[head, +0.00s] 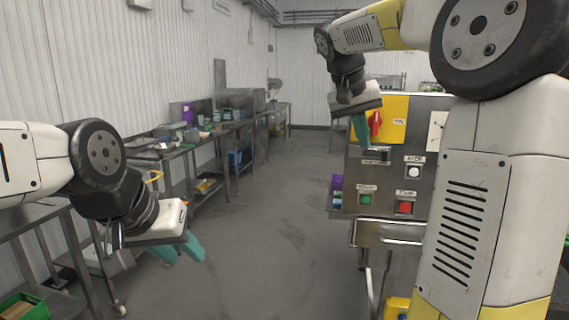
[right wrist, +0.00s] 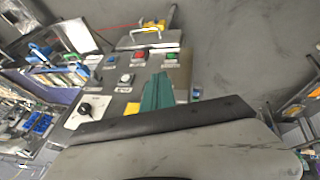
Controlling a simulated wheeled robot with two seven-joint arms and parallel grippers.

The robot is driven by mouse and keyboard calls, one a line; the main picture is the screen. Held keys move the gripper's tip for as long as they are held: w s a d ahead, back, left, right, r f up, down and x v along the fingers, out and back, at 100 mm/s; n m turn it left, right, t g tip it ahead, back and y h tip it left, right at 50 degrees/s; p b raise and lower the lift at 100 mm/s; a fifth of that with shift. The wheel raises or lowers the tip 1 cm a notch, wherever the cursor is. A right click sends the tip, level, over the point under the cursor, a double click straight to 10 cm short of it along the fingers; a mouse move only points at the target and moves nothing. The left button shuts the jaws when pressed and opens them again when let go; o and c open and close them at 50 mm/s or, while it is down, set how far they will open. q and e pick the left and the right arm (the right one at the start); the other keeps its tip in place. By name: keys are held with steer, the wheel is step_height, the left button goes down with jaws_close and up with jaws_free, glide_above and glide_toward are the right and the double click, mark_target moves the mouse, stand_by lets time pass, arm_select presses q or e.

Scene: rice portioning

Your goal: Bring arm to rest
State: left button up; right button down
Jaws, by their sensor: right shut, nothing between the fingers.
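My right gripper (head: 360,140) hangs in the air in front of the grey control panel (head: 428,170), at its upper left, with teal fingers pointing down. In the right wrist view the teal fingers (right wrist: 157,92) lie together, shut with nothing between them, over the view of the panel. I cannot tell whether they touch the panel. My left gripper (head: 182,250) hangs at the lower left above the floor. Its two teal fingers stand apart and nothing shows between them. My right arm fills the right side of the head view.
The panel carries a yellow plate with a red knob (head: 376,124), a green button (head: 366,199), a red button (head: 405,207) and a white button (head: 413,172). Steel tables (head: 205,146) with containers line the left wall. The floor (head: 285,220) between is clear.

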steer(key=s+a+f+n+t+y, duration=0.1)
steer(key=s+a+f+y, duration=0.2)
steer(key=s, duration=0.8)
steer(key=s+a+f+n+t+y, duration=0.1)
steer(key=s+a+f+n+y, duration=0.1)
steer(key=s+a+f, duration=0.5)
steer(key=s+f+y, duration=0.1)
steer(key=s+f, duration=0.3)
steer(key=shift+s+f+t+y, duration=0.25)
steer(key=shift+s+t+y, duration=0.05)
steer(key=shift+y, duration=0.1)
steer(key=shift+d, duration=0.1)
